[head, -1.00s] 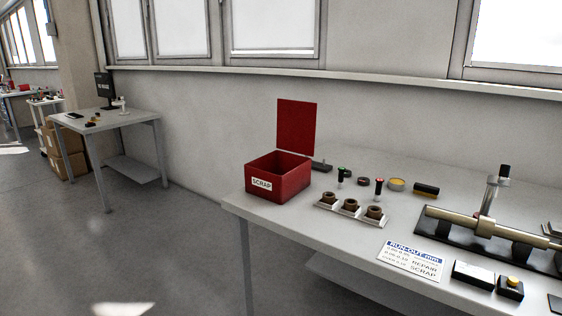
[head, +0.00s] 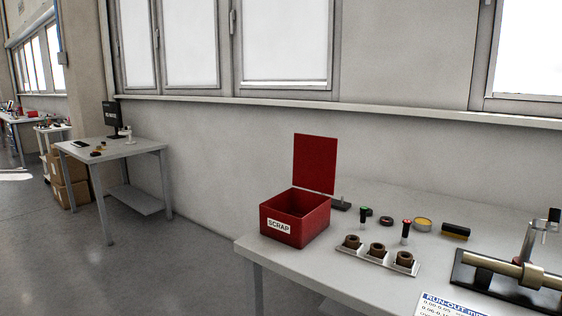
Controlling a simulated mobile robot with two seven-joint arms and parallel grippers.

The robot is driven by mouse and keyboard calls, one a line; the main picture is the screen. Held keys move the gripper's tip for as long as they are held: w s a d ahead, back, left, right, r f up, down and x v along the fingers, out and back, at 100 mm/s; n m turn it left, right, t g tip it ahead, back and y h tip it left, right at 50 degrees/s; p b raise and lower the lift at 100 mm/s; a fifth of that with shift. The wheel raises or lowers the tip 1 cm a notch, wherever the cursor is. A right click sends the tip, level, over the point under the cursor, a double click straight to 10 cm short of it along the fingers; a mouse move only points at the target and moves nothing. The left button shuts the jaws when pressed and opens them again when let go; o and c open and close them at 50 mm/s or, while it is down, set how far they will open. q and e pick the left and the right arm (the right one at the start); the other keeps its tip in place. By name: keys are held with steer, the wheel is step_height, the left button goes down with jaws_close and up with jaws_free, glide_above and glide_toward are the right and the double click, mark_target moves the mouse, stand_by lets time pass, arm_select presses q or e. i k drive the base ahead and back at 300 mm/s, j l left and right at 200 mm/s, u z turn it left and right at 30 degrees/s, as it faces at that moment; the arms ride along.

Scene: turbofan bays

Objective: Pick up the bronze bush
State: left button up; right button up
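Three brown bushes stand in a row in a light tray (head: 390,262) on the grey bench, right of the red scrap box. They are a left bush (head: 352,242), a middle bush (head: 377,250) and a right bush (head: 404,259). They look alike, dark brown with a hole in the top. I cannot tell which one the task means by the bronze bush. Neither of my grippers is in view.
The open red SCRAP box (head: 295,217) stands at the bench's left end. Behind the tray are green-topped and red-topped gauges (head: 405,231), a yellow tin (head: 422,224) and a brush-like block (head: 455,231). A shaft fixture (head: 510,275) is at right. Floor at left is clear.

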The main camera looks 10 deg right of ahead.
mark_target(377, 251)
steer(key=i+j+u, duration=0.2)
steer(key=u, duration=0.15)
steer(key=i+u, duration=1.1)
steer(key=i, duration=0.9)
steer(key=i+z, duration=0.4)
steer(key=i, duration=0.15)
steer(key=i+j+z, duration=0.2)
steer(key=i+z, duration=0.9)
steer(key=z, duration=0.15)
steer(key=i+z, duration=0.55)
steer(key=z, duration=0.3)
steer(key=i+z, duration=0.2)
steer(key=z, duration=0.25)
steer(key=i+j+z, duration=0.15)
steer(key=z, duration=0.3)
steer(key=i+z, duration=0.2)
steer(key=z, duration=0.25)
steer(key=i+j+z, duration=0.15)
steer(key=z, duration=0.3)
steer(key=i+j+z, duration=0.25)
steer(key=z, duration=0.2)
steer(key=i+j+z, duration=0.15)
steer(key=z, duration=0.3)
steer(key=i+j+z, duration=0.1)
steer(key=j+z, duration=0.35)
steer(key=i+j+z, duration=0.15)
steer(key=j+z, duration=0.15)
steer(key=i+j+z, duration=0.1)
steer(key=j+z, duration=0.25)
